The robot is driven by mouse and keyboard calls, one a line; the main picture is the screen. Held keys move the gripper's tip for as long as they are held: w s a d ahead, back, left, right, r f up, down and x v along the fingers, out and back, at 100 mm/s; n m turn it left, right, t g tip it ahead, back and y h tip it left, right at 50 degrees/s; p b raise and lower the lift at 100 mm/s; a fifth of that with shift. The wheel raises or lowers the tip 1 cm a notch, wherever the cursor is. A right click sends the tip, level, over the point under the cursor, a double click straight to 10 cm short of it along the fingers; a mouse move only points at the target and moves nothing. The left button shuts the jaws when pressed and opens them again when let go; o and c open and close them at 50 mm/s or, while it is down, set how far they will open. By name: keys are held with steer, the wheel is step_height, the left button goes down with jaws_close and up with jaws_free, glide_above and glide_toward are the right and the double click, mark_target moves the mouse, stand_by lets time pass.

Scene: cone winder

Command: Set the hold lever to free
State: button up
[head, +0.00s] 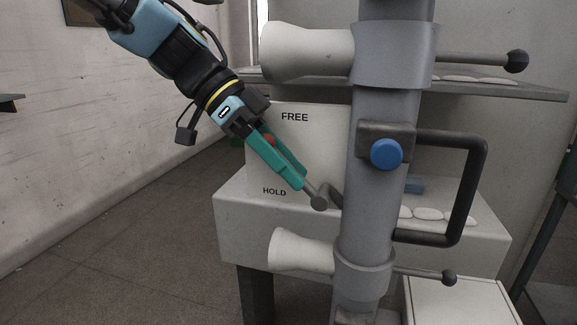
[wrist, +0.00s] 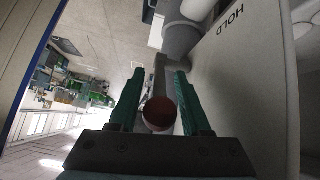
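The hold lever shows in the wrist view as a grey bar (wrist: 160,75) with a dark red knob (wrist: 160,114). The knob also shows in the head view (head: 270,140), beside the white panel (head: 310,150) marked FREE above and HOLD below. The lever leans up and left from a grey round end (head: 319,203). My gripper (head: 302,182) has green fingers that lie along both sides of the lever. In the wrist view, the fingers (wrist: 160,72) have the knob between them, close to both. Whether they press on it I cannot tell.
A grey column (head: 380,210) stands just right of the lever, with a blue button (head: 386,154) and a dark bent handle (head: 478,190). White cones (head: 305,52) jut left from it above and below my gripper. Open floor lies left.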

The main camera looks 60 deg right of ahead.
steer(key=b+v, duration=0.1)
steer(key=v, duration=0.9)
steer(key=shift+w+a+r+b, duration=0.15)
steer(key=shift+w+r+b, duration=0.15)
